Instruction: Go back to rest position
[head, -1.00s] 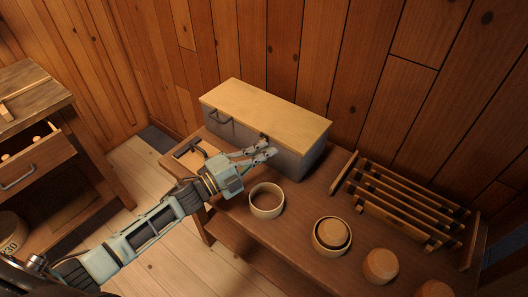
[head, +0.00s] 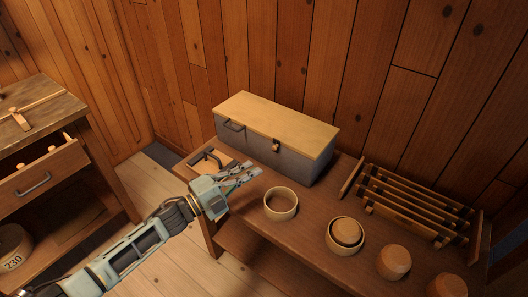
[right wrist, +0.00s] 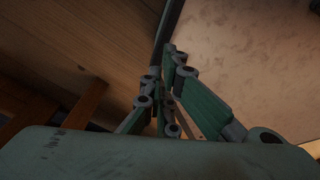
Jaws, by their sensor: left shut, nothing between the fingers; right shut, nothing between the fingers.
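My left gripper (head: 246,172) is in the head view, over the left part of the low wooden bench (head: 290,235), in front of a grey box with a pale wooden lid. Its fingers are together and hold nothing. Its arm comes in from the lower left. My right gripper (right wrist: 172,62) shows only in the right wrist view, its fingers together and empty. A brown wooden surface fills the left of that view and a paler one the right; I cannot tell which furniture they belong to.
The lidded box (head: 262,145) stands at the back of the bench. An empty pale ring-shaped bowl (head: 281,212), a bowl with a wooden piece in it (head: 333,246), round wooden pieces (head: 393,262) and a slatted rack (head: 412,208) are to its right. A cabinet with an open drawer (head: 45,175) stands left.

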